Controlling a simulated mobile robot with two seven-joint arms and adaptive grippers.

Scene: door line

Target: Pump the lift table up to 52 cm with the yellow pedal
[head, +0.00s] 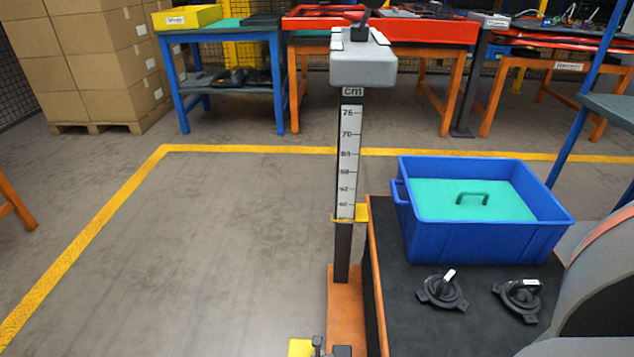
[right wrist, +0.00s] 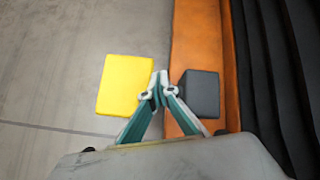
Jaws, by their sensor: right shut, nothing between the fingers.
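The yellow pedal (head: 300,348) shows at the bottom edge of the head view, partly cut off. In the right wrist view the yellow pedal (right wrist: 124,85) lies left of my right gripper (right wrist: 160,82), which is shut and empty. Its fingertips are near the pedal's right edge; I cannot tell whether they touch it. The lift table (head: 395,300) has a black top and orange side. Its yellow pointer (head: 350,213) is near the low end of the cm scale (head: 349,160), just below the lowest readable mark. My left gripper is not in view.
A dark grey block (right wrist: 199,93) stands right of my fingers on the orange base (right wrist: 190,50). A blue bin (head: 485,240) with a teal inside and two dark knob-like parts (head: 442,292) sit on the table. Floor to the left (head: 220,250) is clear.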

